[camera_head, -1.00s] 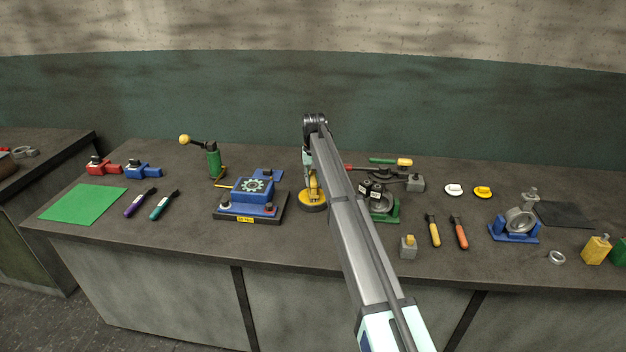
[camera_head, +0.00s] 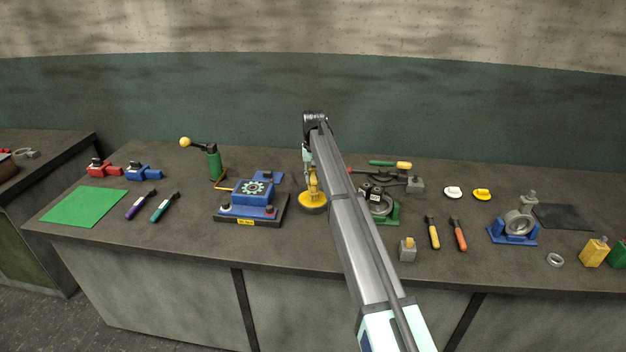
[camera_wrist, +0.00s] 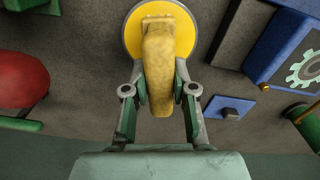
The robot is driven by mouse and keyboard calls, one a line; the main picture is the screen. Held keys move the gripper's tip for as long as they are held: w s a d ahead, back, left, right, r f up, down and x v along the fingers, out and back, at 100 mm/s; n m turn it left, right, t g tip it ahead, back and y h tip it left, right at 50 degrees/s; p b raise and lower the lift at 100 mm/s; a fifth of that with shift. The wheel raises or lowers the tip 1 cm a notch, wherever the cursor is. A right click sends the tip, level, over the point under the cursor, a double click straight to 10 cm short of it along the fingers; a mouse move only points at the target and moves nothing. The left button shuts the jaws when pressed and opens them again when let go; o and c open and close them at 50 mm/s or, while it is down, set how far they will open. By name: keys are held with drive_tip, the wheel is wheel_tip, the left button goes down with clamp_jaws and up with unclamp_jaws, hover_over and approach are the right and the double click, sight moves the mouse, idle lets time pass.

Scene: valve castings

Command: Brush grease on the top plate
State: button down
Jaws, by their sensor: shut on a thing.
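My gripper (camera_wrist: 160,90) is shut on the yellow handle (camera_wrist: 158,62) of a tool with a round yellow disc base (camera_wrist: 187,32). Its fingers lie on both sides of the handle. In the head view, this yellow tool (camera_head: 313,198) is upright at the bench's middle, and my arm partly covers it. I cannot tell whether its base touches the bench. Left of it stands a blue casting (camera_head: 252,200) with a pale gear mark on its top plate (camera_head: 253,187); the marked top also shows in the wrist view (camera_wrist: 303,70). No grease is clearly visible.
A green hand press (camera_head: 214,163) with a yellow-knobbed lever stands behind the casting. A green-based fixture (camera_head: 390,213) is close right of my arm. Yellow and orange tools (camera_head: 447,233) lie farther right. A green mat (camera_head: 85,206) is at far left.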

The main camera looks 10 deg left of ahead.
drive_tip(key=shift+r+p, duration=0.9)
drive_tip(key=shift+r, duration=1.45)
drive_tip(key=shift+a, duration=0.15)
